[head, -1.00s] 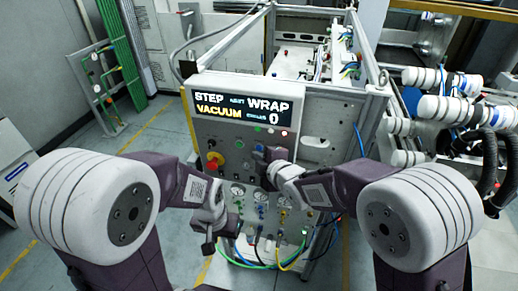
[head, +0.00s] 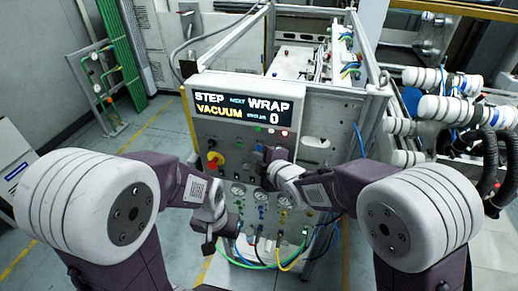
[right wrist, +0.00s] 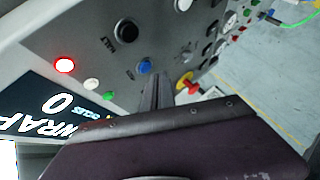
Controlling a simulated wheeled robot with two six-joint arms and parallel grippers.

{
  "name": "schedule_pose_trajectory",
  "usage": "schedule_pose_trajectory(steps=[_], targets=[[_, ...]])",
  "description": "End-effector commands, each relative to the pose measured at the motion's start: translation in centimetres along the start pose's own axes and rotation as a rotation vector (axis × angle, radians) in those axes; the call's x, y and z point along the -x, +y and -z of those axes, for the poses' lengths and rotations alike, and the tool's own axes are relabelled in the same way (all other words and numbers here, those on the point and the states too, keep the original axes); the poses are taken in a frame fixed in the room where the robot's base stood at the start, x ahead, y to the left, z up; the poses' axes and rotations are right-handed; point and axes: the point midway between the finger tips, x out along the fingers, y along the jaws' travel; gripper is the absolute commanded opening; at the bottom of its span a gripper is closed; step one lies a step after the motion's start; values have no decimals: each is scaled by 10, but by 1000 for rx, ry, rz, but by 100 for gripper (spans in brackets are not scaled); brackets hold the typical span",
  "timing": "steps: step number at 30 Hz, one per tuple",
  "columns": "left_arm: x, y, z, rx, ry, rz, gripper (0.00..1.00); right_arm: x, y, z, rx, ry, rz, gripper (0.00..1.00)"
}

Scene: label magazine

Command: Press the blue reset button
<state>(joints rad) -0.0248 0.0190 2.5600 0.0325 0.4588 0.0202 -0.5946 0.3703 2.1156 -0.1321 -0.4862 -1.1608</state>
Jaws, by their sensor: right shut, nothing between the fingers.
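The blue button (right wrist: 145,66) sits on the grey control panel (right wrist: 95,45) in the right wrist view, beside a black button (right wrist: 126,31). My right gripper (right wrist: 157,78) is shut and empty. Its fingertips point at the panel and appear very close to the blue button, just beside it in the picture; I cannot tell if they touch. In the head view the right gripper (head: 268,160) is in front of the panel and hides the blue button. My left gripper (head: 209,246) hangs low at the panel's left; its jaw opening is unclear.
The panel's display (head: 243,108) reads STEP, WRAP, VACUUM and 0. A red lamp (right wrist: 65,65) is lit near it. A red knob on yellow (head: 214,160) is at the panel's left. Gauges and coloured hoses (head: 262,265) are below.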

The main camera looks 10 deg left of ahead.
Motion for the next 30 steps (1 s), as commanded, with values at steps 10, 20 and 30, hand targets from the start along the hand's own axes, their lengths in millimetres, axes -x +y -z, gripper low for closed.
schedule_pose_trajectory(steps=[10, 20, 30], targets=[[0, 0, 0, 0, 0, 0, 36, 0, 0, 0, 0, 0, 0, 0], [0, 0, 0, 0, 0, 0, 36, 0, 0, 0, 0, 0, 0, 0], [-2, 0, 0, 0, 0, 0, 36, -6, 4, -4, 0, 0, 0, 0]])
